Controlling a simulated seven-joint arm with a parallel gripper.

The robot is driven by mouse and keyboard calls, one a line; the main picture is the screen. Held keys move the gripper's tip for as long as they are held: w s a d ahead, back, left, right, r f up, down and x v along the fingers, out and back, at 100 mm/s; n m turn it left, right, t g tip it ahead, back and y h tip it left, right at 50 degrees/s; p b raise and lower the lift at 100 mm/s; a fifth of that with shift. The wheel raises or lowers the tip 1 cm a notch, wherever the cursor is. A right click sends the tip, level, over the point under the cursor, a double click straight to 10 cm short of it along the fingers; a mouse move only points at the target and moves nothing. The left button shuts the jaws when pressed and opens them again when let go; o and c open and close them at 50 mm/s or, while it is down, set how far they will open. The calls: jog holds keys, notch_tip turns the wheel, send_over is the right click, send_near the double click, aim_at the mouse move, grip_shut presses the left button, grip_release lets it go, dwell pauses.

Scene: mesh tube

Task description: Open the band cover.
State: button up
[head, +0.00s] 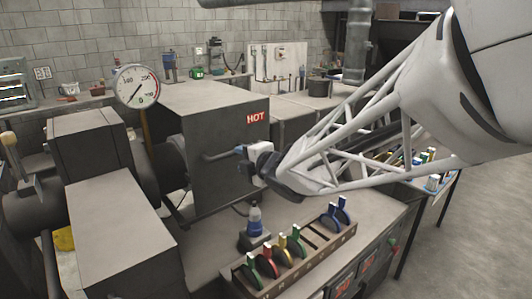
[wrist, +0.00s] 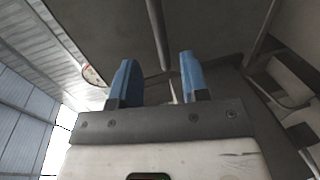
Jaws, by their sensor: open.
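The band cover (head: 225,130) is a large dark grey box with a red HOT label, and it looks closed over the barrel. A thin bent handle (head: 217,155) sticks out from its front face. My gripper (head: 239,149) is at the handle's outer end, its blue fingers small in the head view. In the wrist view my gripper (wrist: 160,80) is open, with a blue finger on each side and a dark rod (wrist: 156,32), likely the handle, running in line with the gap. I cannot tell whether the fingers touch it. The cover's hinge is not visible.
A round gauge (head: 137,86) stands left of the cover on a brass stem. A grey machine block (head: 120,240) fills the left front. The floor at right is clear.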

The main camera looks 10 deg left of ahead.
aim_at(231, 154)
jog(key=shift+w+a, duration=0.1)
jog(key=shift+x, duration=3.7)
grip_shut()
